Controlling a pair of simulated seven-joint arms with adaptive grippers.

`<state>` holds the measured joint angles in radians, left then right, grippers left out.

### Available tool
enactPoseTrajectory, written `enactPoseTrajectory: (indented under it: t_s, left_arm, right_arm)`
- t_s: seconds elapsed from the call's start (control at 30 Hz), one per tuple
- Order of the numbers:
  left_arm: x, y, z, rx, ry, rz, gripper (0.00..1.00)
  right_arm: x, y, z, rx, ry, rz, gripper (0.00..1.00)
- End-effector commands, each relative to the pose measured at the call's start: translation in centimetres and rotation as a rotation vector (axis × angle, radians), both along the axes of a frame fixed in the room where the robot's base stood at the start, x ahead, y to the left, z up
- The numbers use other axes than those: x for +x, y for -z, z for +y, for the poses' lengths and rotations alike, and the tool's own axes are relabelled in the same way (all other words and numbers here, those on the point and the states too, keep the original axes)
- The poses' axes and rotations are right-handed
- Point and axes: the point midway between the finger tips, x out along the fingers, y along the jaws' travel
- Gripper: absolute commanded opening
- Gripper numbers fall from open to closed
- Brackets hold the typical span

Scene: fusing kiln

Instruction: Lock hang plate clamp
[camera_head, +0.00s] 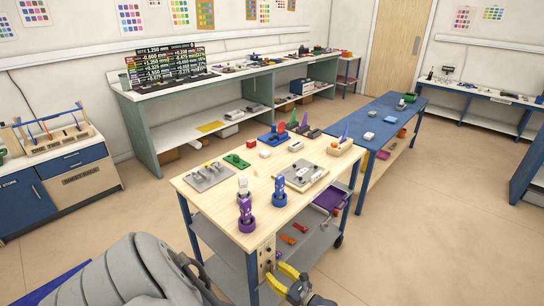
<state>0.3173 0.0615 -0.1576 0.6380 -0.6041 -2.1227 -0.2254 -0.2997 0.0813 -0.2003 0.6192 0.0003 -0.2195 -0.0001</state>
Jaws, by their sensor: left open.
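I cannot tell for sure which item is the hang plate clamp. A grey plate (322,173) with small dark fittings lies on the right half of the light wooden table (262,228). Another grey plate (194,184) with upright metal pieces lies at the table's left edge. Both are too small to show whether any clamp lever is open or closed. My left gripper (277,275), with yellow fingers, is open and empty at the bottom. It appears in front of the table's near corner, below the tabletop and apart from both plates. My right gripper is not in view.
A purple piece (246,212) and a blue piece (280,190) stand near the table's front, beside a white-topped one. A green block (237,161) and a blue fixture (273,137) are farther back. A blue bench (376,137) stands right; open floor lies beyond.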

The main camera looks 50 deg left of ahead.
Motion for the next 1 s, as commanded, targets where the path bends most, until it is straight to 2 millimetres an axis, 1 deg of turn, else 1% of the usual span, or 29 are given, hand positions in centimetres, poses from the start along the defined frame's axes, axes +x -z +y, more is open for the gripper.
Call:
enactPoseTrajectory:
  t_s: [0.03,0.3,0.5,0.7,1.0]
  left_arm:
    - [0.1,0.0,-1.0,-0.004,0.001,0.000,0.38]
    - [0.7,0.0,-5.7,-0.003,0.000,0.001,0.38]
    - [1.0,0.0,-8.3,-0.001,0.000,0.001,0.38]
    - [1.2,0.0,-9.7,0.001,0.000,0.000,0.38]
    - [1.2,0.0,-10.0,0.001,0.001,0.000,0.38]
  right_arm:
    - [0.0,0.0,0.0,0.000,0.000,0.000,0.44]
    - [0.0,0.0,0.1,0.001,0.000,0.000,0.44]
    - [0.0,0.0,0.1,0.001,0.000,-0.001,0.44]
    - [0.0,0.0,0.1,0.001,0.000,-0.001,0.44]
    - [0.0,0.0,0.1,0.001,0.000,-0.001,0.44]
